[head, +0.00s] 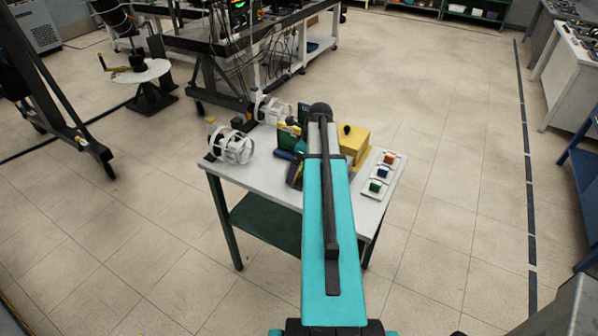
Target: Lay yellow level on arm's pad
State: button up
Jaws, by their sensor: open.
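My arm (322,230) reaches out over a small white-topped table (262,173). My gripper is not visible, as the arm hides the area below its far end. A small yellow piece (290,127) shows just left of the arm's far end, beside green parts; I cannot tell whether it is the yellow level. A larger yellow block (354,143) with a black knob stands right of the arm, partly hidden. I cannot make out the arm's pad.
Two white ring-shaped coil frames (234,147) (272,108) stand on the table's left side. A pale strip (373,190) with red, green and blue blocks lies at its right edge. Dark equipment stands behind on the left. The floor to the right is clear.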

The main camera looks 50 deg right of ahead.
aim_at(300, 172)
jog(key=shift+w+f, duration=0.1)
jog(key=shift+f, duration=0.25)
dwell(0.3)
jog(key=c, duration=0.9)
jog(key=shift+r, duration=0.2)
notch_tip(300, 172, up, 10)
jog(key=b, duration=0.2)
jog(key=shift+f+b, duration=0.2)
jog(key=shift+b, duration=0.2)
